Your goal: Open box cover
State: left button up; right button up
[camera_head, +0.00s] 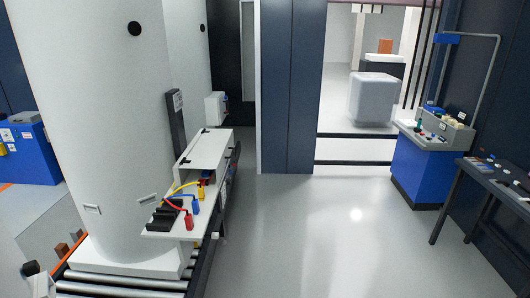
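A long white box (207,149) is mounted on a dark upright post beside a large white tank, left of the middle. Its top face looks closed, with small dark fittings along the edges. A flat white shelf (158,232) sticks out from its near end. Black connector blocks (163,215) sit on this shelf, with a red plug (189,221), a blue plug (195,206) and a yellow cable (183,187). Which part is the cover is hard to tell at this size.
The white tank (105,120) stands over a roller conveyor (120,285) at the lower left. A blue control console (420,165) and a dark table (500,180) with small items stand at the right. A white block (376,97) is at the back. The grey floor (320,240) in the middle is clear.

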aim_at(212, 151)
jog(key=z, duration=0.8)
jog(key=i, duration=0.95)
jog(key=z, duration=0.8)
jog(key=i, duration=1.1)
jog(key=u, duration=0.75)
jog(key=i, duration=0.85)
jog(key=u, duration=0.85)
